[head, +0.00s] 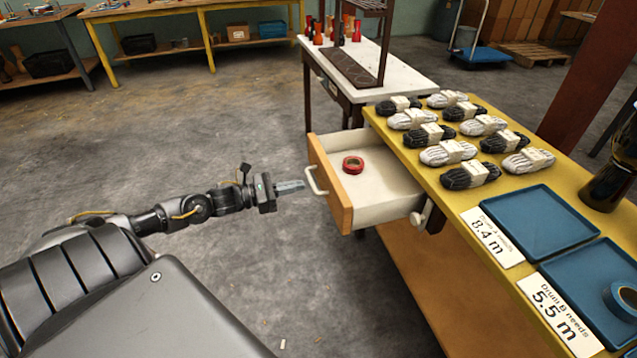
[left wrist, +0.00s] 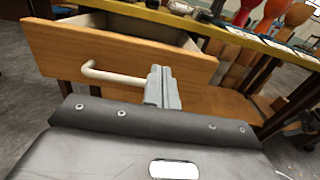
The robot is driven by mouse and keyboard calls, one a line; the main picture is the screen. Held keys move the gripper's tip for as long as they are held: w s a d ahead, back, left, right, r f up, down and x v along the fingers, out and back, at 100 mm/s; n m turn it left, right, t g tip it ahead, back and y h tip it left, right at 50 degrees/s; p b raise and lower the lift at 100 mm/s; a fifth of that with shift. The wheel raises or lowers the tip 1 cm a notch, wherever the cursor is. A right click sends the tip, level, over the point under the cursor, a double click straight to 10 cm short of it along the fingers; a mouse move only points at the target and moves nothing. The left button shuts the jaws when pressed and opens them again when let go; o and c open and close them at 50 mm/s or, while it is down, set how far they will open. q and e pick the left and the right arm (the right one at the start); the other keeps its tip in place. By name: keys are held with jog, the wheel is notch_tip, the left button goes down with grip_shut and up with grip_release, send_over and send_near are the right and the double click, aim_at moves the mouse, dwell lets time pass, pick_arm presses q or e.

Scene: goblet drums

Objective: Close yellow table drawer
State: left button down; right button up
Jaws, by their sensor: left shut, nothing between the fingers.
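The drawer (head: 343,189) of the yellow table (head: 453,196) is pulled out to the left. It has a wooden front, a white inside and a pale handle (head: 315,181). A red roll of tape (head: 353,165) lies in it. My left gripper (head: 302,185) is shut and empty, just left of the handle in the head view. In the left wrist view the gripper fingers (left wrist: 163,90) point at the drawer front (left wrist: 122,52), beside the right end of the handle (left wrist: 110,75). I cannot tell whether they touch it. My right gripper is out of view.
Several black and white rope bundles (head: 447,152) lie on the yellow table, with two blue trays (head: 528,213) and white labels (head: 492,237). A white table (head: 398,70) stands behind the drawer. The floor (head: 240,125) left of the drawer is open.

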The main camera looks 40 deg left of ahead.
aim_at(329, 180)
pick_arm(q)
jog(key=x, duration=0.7)
jog(key=shift+f, duration=0.1)
